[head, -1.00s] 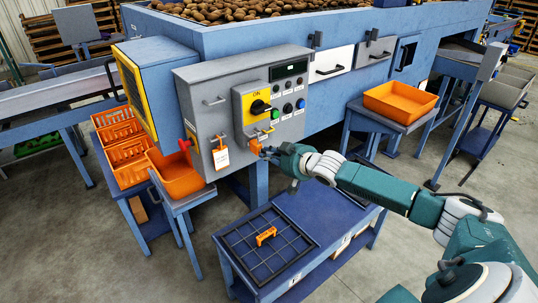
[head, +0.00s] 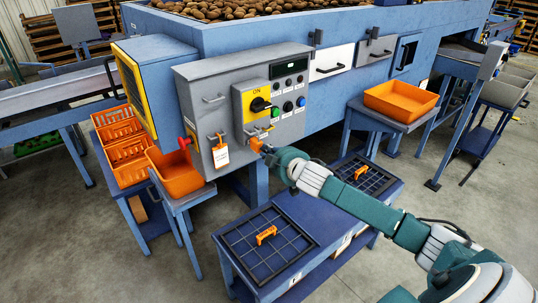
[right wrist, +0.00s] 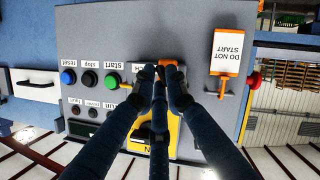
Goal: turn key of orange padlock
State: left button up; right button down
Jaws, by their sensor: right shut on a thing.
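The orange padlock (head: 255,145) hangs at the lower edge of the yellow switch plate on the grey control cabinet. My right gripper (head: 266,150) is at the padlock, its fingers pointing at the cabinet front. In the right wrist view the fingers (right wrist: 160,78) close together just in front of an orange part of the padlock (right wrist: 170,64). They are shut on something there. The key itself is hidden by the fingers, so its angle cannot be seen. My left gripper is not in view.
The black rotary switch (head: 260,105) sits above the padlock, with push buttons (head: 288,107) to its right. A "DO NOT START" tag (head: 221,155) hangs at left, near a red knob (head: 187,141). A low blue bench (head: 290,212) with grid panels stands below the arm.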

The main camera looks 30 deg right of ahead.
jog(key=shift+a+f+n+h+b, duration=0.15)
jog(key=shift+n+h+b, duration=0.1)
jog(key=shift+n+b, duration=0.2)
jog(key=shift+a+f+n+h+b, duration=0.1)
jog(key=shift+n+h+b, duration=0.2)
jog(key=shift+n, duration=0.25)
jog(key=shift+a+n+t+h+b, duration=0.1)
jog(key=shift+n+t+h+b, duration=0.65)
jog(key=shift+n+b, duration=1.2)
jog(key=shift+a+n+t+h+b, duration=0.1)
jog(key=shift+n+t+h+b, duration=0.65)
jog(key=shift+n+b, duration=1.15)
jog(key=shift+y, duration=0.25)
jog(key=c, duration=1.7)
grip_release()
jog(key=shift+c, duration=0.2)
jog(key=shift+s, duration=0.1)
